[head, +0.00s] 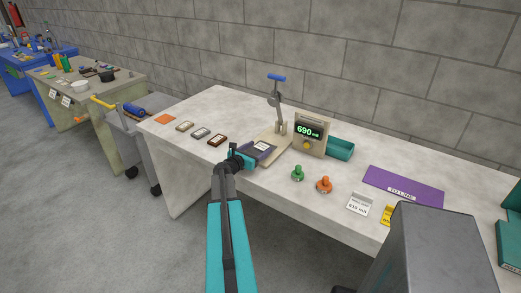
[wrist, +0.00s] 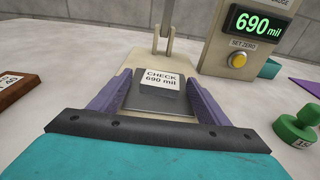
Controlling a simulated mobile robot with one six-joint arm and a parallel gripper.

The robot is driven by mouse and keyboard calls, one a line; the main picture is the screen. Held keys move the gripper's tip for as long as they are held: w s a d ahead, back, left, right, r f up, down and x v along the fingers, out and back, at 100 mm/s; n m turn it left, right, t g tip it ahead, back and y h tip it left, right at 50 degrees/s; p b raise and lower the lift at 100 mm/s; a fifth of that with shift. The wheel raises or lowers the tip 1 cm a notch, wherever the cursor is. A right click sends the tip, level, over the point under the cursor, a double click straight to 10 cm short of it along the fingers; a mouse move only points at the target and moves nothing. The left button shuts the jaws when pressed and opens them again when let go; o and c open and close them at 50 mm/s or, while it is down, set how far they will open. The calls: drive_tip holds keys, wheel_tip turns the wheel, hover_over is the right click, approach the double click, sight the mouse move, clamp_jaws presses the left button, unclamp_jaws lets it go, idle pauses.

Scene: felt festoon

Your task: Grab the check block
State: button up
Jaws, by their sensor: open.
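The check block (wrist: 158,98) is a dark grey block with a white label reading "CHECK 690 mil". In the wrist view it lies on the beige base of the gauge (wrist: 190,62), between the two purple fingers of my gripper (wrist: 157,95). The fingers are open, one on each side of the block, with a small gap showing. In the head view my gripper (head: 262,149) is over the gauge base, and the block's label shows between the fingers. The gauge display (head: 308,131) reads 690 mil, with a yellow button below it.
Several small sample blocks (head: 201,133) lie left of the gauge. A green stamp (head: 298,173) and an orange stamp (head: 324,185) stand to the right. A teal bin (head: 340,149) is behind the display. A purple mat (head: 404,186) lies farther right.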

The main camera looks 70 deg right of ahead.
drive_tip(key=c, duration=1.3)
drive_tip(key=shift+r, duration=0.15)
drive_tip(key=shift+r+b, duration=0.95)
drive_tip(key=shift+r, duration=3.9)
